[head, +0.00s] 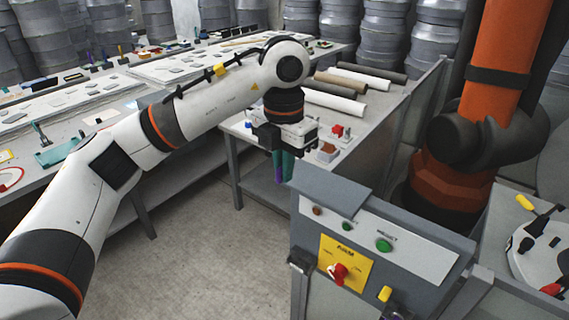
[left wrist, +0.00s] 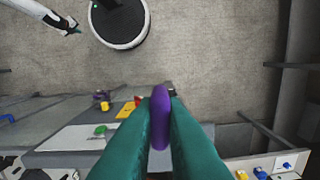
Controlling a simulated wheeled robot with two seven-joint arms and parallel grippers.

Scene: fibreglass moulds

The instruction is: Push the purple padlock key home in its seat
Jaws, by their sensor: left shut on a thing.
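My left gripper (head: 282,166) hangs fingers down beyond the control cabinet's back edge. Its teal fingers are shut on the purple key (left wrist: 161,118). In the left wrist view the key is a rounded purple piece between the fingertips (left wrist: 160,102); in the head view only a purple strip (head: 278,166) shows. The key is held in the air, apart from the cabinet (head: 385,235). A small purple thing (left wrist: 100,95) is at the cabinet's front, beside a yellow part; I cannot tell whether it is the seat. My right gripper (left wrist: 72,28) is small at the upper left; its opening is unclear.
The cabinet panel carries a red switch (head: 339,272) on a yellow plate, a green button (head: 384,245) and a yellow part (head: 384,293). A table (head: 262,196) with rolls stands behind. An orange robot arm (head: 505,60) rises at right. Floor at left of the cabinet is clear.

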